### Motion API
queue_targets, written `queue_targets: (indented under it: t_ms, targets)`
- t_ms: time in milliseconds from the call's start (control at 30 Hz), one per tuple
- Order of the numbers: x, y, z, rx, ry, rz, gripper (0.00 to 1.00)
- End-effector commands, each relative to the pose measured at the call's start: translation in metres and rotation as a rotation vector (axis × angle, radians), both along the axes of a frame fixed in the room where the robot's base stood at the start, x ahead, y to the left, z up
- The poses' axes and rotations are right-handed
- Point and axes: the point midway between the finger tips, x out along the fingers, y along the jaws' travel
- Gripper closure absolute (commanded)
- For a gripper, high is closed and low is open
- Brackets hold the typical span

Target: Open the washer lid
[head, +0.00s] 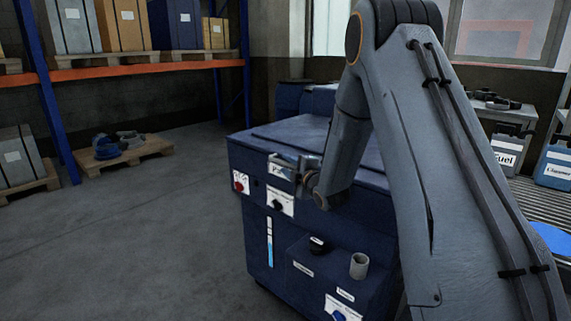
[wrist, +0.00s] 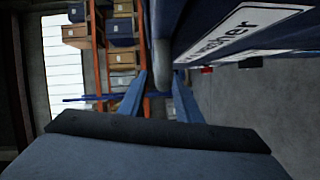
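The washer (head: 260,205) is a dark blue cabinet in the middle of the head view. Its flat lid (head: 300,134) lies shut on top. My gripper (head: 285,163) is at the lid's front edge, partly hidden by my arm. In the wrist view my gripper (wrist: 160,100) has its two blue fingers apart. A dark handle bar (wrist: 162,50) reaches down toward the gap between them, close to the right finger. I cannot tell whether they touch. The washer's white label (wrist: 240,30) is close at the upper right.
The washer's front has a red knob (head: 239,186), a black knob (head: 277,205) and a lower box with a grey cup (head: 359,265). Blue-and-orange shelving (head: 130,70) and a pallet (head: 125,153) stand at the left. Open floor (head: 130,240) lies left of the washer.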

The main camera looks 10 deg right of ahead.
Motion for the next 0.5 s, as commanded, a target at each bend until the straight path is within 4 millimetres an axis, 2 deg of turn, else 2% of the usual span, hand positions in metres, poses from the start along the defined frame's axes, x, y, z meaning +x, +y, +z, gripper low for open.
queue_targets:
  t_ms: [200,467,500]
  targets:
    - [0.015,0.005,-0.002,0.001,0.001,0.001,0.69]
    - [0.017,0.005,-0.001,0.001,0.001,0.0,0.69]
    - [0.017,0.005,-0.001,0.001,0.001,0.0,0.74]
